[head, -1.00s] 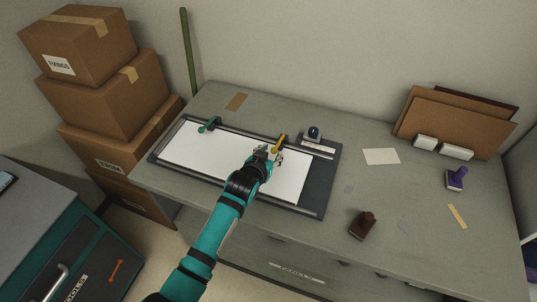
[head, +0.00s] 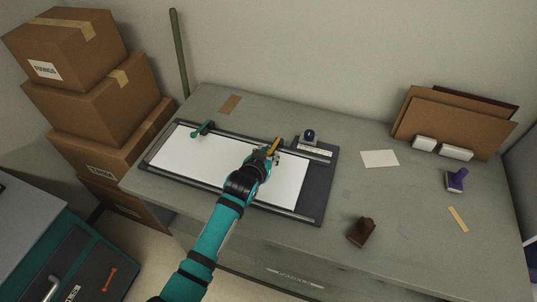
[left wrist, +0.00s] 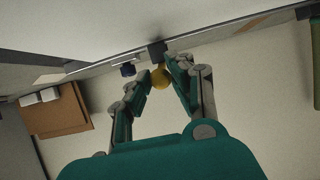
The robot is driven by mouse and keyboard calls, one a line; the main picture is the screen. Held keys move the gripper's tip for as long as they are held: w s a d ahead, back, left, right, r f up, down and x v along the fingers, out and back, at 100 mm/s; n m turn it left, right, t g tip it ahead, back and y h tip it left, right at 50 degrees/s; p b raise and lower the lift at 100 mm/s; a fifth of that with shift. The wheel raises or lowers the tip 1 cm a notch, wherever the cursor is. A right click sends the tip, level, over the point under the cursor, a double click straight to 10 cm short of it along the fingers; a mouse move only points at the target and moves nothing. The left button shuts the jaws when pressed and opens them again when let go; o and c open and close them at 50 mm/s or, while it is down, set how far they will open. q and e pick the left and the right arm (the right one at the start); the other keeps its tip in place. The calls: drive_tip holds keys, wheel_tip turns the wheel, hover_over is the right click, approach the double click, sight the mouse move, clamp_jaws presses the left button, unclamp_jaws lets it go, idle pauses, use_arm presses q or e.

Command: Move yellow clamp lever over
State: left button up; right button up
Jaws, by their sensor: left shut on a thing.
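The yellow clamp lever (head: 275,144) stands at the back edge of the board (head: 320,200), over the white sheet (head: 195,158). My left gripper (head: 268,153) reaches it from the front and is shut on it. In the left wrist view, the lever's round yellow knob (left wrist: 160,78) shows between the fingertips of my left gripper (left wrist: 157,75). The fingers partly hide the lever's lower part in the head view. A green clamp lever (head: 202,128) sits farther left on the same back edge. My right gripper is not in view.
A dark-blue-knobbed stamp (head: 309,136) stands at the board's back right corner, close to the yellow lever. A brown stamp (head: 362,231), a purple stamp (head: 456,180) and a paper card (head: 380,158) lie farther right. Stacked boxes (head: 95,90) stand left of the table.

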use_arm(q)
drive_tip(key=shift+w+d+r+p, duration=0.1)
drive_tip(key=shift+w+r+p, duration=0.15)
drive_tip(key=shift+r, duration=0.35)
drive_tip(key=shift+w+r+p, duration=0.2)
drive_tip(key=shift+r+p, duration=0.05)
drive_tip(key=shift+r, duration=0.35)
drive_tip(key=shift+w+r, duration=0.1)
drive_tip(key=shift+w+d+r+p, duration=0.2)
drive_tip(key=shift+w+r+p, duration=0.15)
drive_tip(key=shift+r, duration=0.3)
drive_tip(key=shift+w+d+r, duration=0.15)
drive_tip(key=shift+w+r, duration=0.3)
drive_tip(key=shift+w, duration=0.15)
drive_tip(key=shift+w+r, duration=0.1)
